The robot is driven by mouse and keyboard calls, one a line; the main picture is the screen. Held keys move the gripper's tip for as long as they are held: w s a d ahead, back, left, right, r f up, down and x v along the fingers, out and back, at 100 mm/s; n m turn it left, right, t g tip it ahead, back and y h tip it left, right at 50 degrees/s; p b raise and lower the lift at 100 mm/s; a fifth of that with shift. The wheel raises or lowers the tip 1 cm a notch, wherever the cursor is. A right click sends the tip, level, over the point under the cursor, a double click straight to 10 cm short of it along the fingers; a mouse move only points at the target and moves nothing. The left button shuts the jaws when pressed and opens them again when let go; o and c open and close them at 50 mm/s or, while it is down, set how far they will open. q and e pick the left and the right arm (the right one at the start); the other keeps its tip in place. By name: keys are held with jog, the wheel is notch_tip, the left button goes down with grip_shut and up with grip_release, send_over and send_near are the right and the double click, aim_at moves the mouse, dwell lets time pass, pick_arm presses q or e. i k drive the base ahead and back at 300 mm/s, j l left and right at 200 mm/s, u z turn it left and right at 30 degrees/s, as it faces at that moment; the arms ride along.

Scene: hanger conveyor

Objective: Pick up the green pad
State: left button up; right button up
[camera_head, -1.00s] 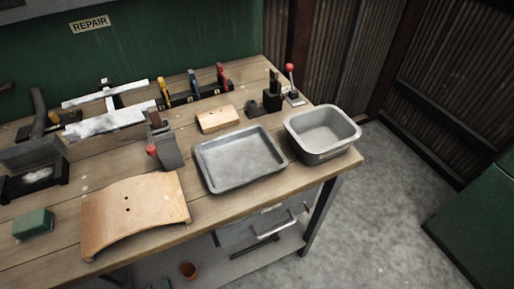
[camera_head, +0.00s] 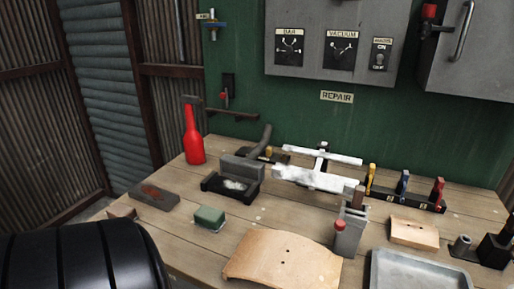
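The green pad (camera_head: 209,216) is a small block with a dark green top and a paler lower layer. Neither of my grippers shows in the head view. A black rounded ribbed shape fills the lower left corner; it is likely part of my arm.
A grey holder with a red knob (camera_head: 340,226), a metal tray (camera_head: 412,274) and a wooden block (camera_head: 414,232) are to the right. Bare bench surrounds the pad.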

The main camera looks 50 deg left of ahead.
aim_at(208, 217)
jog(key=u, duration=2.15)
